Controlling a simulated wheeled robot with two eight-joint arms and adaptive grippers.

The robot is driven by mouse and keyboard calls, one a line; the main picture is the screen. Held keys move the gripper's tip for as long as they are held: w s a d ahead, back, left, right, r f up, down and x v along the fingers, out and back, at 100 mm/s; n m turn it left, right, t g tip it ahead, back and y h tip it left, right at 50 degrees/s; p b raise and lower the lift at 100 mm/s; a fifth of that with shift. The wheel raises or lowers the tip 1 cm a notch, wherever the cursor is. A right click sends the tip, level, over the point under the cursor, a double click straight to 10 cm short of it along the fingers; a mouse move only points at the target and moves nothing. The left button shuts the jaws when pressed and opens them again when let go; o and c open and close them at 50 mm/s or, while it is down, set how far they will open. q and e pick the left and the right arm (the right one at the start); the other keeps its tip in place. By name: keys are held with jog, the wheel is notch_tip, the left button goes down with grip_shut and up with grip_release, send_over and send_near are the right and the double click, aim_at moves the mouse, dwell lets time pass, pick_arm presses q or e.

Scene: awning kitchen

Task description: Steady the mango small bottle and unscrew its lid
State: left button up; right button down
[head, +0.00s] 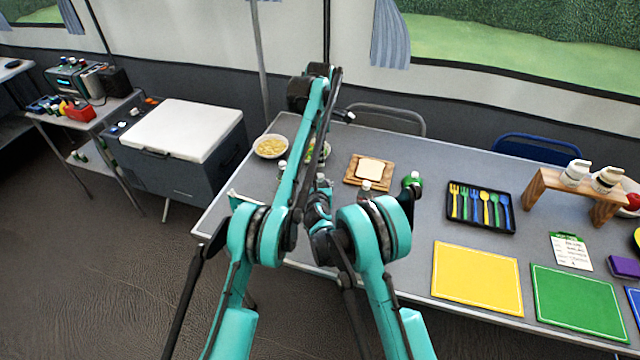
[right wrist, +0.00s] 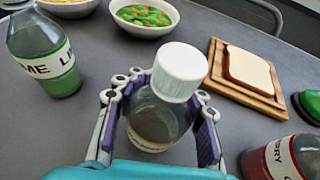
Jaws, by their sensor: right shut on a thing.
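A small clear bottle (right wrist: 155,115) with a ribbed white lid (right wrist: 180,70) stands upright in the middle of the right wrist view. Its label is mostly hidden, so I cannot read it as mango. My right gripper (right wrist: 160,125) is shut around its body, one finger on each side. The lid is on the bottle, above the fingers, and it shows small in the head view (head: 320,178). My left gripper (head: 345,116) seems to be at the end of the raised arm near the table's far edge, well away from the lid. Its fingers are too small to read.
A lime bottle (right wrist: 45,60) stands left of the held bottle and a red-filled bottle (right wrist: 280,160) right of it. Behind are two bowls and bread on a board (right wrist: 235,82). A cutlery tray (head: 480,225) and a yellow mat (head: 477,280) lie to the right.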

aim_at(320, 175)
pick_arm(q)
jog(key=m, duration=3.7)
jog(key=shift+m, duration=0.4)
jog(key=m, duration=0.4)
jog(key=shift+m, duration=0.3)
jog(key=m, duration=0.6)
jog(key=shift+m, duration=0.3)
jog(key=shift+f, duration=4)
